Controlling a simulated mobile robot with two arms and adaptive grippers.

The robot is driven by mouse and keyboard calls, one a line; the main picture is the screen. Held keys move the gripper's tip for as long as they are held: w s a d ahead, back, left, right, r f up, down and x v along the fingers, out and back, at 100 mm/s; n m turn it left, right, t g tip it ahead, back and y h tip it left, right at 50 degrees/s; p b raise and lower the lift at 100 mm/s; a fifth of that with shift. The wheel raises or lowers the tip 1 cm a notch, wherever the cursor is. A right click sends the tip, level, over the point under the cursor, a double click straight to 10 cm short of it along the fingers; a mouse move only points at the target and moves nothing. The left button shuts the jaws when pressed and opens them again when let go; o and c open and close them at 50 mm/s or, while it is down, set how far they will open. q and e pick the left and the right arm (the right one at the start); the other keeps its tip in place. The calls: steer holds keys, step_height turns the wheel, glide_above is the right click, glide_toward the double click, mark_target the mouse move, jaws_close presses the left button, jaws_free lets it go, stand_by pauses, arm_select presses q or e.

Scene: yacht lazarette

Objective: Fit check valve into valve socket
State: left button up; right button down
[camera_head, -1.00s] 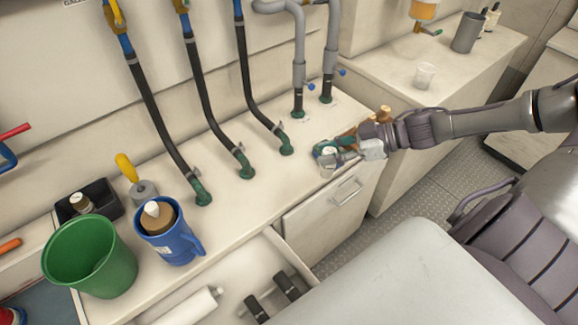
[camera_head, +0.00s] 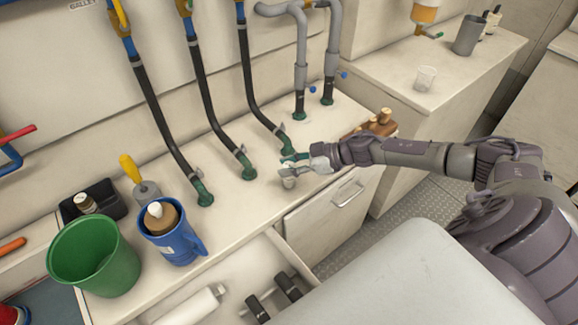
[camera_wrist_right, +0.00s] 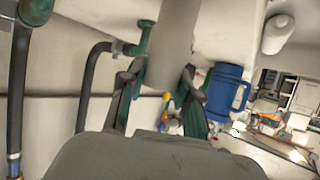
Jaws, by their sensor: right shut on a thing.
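My right gripper (camera_head: 294,168) is low over the white counter, just in front of the rightmost black hose's green fitting (camera_head: 285,147). It is shut on a pale grey cylinder (camera_head: 288,182), which seems to be the check valve. In the right wrist view the cylinder (camera_wrist_right: 174,45) stands between the two fingers (camera_wrist_right: 160,95). I cannot tell whether its lower end touches the counter. The valve socket cannot be told apart for sure; other green fittings (camera_head: 248,170) sit on the counter under the hoses. My left gripper is out of view.
A blue mug (camera_head: 174,238), green bucket (camera_head: 93,257) and black tray (camera_head: 93,204) stand at left. Grey pipes (camera_head: 301,75) rise at the back. A brown block with pegs (camera_head: 379,124) is partly behind my arm. An open drawer (camera_head: 240,270) lies below the counter's front edge.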

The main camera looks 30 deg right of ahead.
steer(key=shift+f, duration=0.2)
steer(key=shift+f, duration=0.15)
steer(key=c, duration=0.8)
jaws_free()
steer(key=b+v, duration=0.1)
steer(key=v, duration=1.1)
steer(key=shift+s, duration=0.15)
